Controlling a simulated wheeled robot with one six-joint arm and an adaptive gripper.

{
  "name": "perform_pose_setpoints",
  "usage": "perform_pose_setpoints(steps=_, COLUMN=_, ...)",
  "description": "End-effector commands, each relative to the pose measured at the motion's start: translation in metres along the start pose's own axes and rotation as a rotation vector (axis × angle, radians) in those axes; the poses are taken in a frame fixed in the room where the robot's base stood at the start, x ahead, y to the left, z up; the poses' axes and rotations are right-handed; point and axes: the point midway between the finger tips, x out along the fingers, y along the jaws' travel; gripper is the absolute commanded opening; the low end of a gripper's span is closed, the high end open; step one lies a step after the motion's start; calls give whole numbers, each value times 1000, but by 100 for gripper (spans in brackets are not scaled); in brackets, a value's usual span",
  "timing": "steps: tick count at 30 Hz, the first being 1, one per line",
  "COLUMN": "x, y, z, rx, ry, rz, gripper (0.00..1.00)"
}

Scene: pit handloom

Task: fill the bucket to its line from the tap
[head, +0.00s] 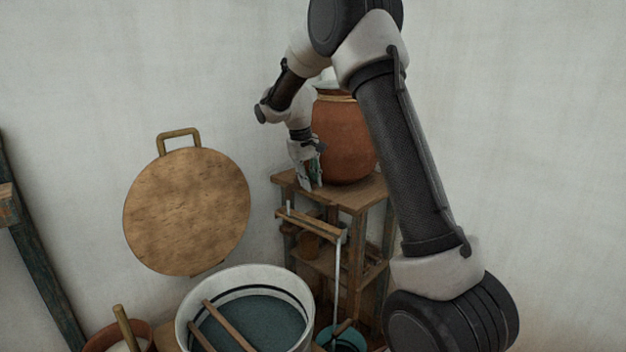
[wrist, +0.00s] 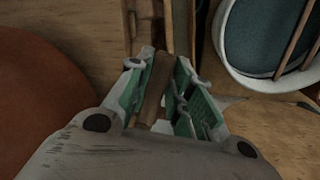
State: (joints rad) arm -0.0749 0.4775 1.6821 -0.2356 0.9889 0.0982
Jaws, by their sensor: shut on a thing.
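My gripper (head: 311,184) is at the lower left side of a large clay jar (head: 345,140) that stands on a wooden stand. In the wrist view its green-padded fingers (wrist: 160,66) are shut on a brown wooden piece (wrist: 154,88); I cannot tell whether this is the tap's handle. No spout or running water can be made out. Low in the head view, a teal vessel (head: 352,342) is partly cut off; a white tub (head: 302,290) with a dark line inside holds blue liquid. I cannot tell which is the bucket.
Two sticks (head: 228,326) lie across the white tub, whose rim also shows in the wrist view (wrist: 222,45). The wooden stand (head: 345,195) has lower shelves. A round wooden board (head: 187,210) is against the wall. A clay pot (head: 95,342) stands at lower left.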

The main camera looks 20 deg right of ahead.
Motion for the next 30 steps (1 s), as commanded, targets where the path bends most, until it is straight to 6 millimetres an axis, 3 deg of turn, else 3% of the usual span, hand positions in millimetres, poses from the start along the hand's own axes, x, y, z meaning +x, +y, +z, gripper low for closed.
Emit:
perform_pose_setpoints(steps=5, x=0, y=0, z=0, rx=-1, ry=1, rz=0, gripper=0)
perform_pose_setpoints(steps=6, x=0, y=0, z=0, rx=-1, ry=1, rz=0, gripper=23)
perform_pose_setpoints(steps=9, x=0, y=0, z=0, rx=-2, ry=1, rz=0, gripper=42)
perform_pose_setpoints(steps=10, x=0, y=0, z=0, rx=-2, ry=1, rz=0, gripper=43)
perform_pose_setpoints(steps=21, x=-6, y=0, z=-1, rx=-2, ry=3, rz=0, gripper=43)
perform_pose_setpoints(steps=26, x=-33, y=1, z=-1, rx=-3, ry=6, rz=0, gripper=43)
perform_pose_setpoints(steps=30, x=-66, y=1, z=-1, rx=-2, ry=7, rz=0, gripper=43)
